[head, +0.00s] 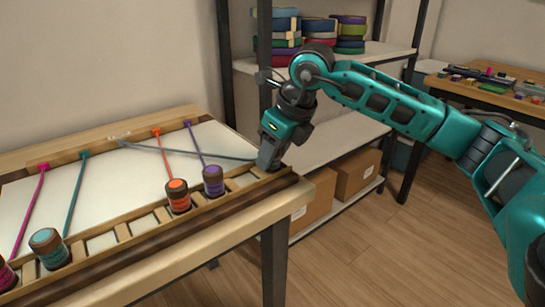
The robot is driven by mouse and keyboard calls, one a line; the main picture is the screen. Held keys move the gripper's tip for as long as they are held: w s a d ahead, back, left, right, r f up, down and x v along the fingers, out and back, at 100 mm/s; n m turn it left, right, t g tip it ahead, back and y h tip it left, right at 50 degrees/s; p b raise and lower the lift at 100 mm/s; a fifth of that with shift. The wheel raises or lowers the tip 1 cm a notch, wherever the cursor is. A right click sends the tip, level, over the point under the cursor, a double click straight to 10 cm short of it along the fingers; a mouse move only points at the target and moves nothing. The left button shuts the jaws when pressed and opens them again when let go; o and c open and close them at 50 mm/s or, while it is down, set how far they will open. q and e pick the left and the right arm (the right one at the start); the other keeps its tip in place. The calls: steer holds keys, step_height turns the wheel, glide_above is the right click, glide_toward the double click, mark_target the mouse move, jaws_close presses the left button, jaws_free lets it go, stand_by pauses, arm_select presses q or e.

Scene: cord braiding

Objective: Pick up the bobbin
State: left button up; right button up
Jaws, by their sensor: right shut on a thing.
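My right gripper (268,163) is at the right end of the braiding board (120,238), its fingers pointing down. It is shut on a bobbin that its fingers mostly hide. A grey cord (190,152) runs from the board's back rail to the fingers, crossing over the orange and purple cords. A purple bobbin (213,181) and an orange bobbin (177,196) stand in the front rack, left of the gripper. A teal bobbin (48,248) stands further left, and a magenta bobbin (6,275) is cut off by the left edge. My left gripper is out of view.
The board lies on a wooden table (180,256). Several front rack slots are empty between the teal and orange bobbins. A shelf unit (225,60) with stacked coloured rolls (320,28) and cardboard boxes (355,175) stands behind. Another table (485,95) with small items is at the back right.

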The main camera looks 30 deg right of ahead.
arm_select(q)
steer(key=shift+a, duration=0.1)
arm_select(e)
steer(key=shift+c, duration=0.6)
steer(key=shift+r, duration=0.1)
arm_select(q)
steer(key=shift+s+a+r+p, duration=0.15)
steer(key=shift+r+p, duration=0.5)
steer(key=shift+p, duration=0.35)
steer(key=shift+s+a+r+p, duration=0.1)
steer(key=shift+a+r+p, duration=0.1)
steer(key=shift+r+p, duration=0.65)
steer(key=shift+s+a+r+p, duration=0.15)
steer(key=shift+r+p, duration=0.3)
steer(key=shift+p, duration=0.7)
arm_select(e)
step_height(320, 180, up, 20)
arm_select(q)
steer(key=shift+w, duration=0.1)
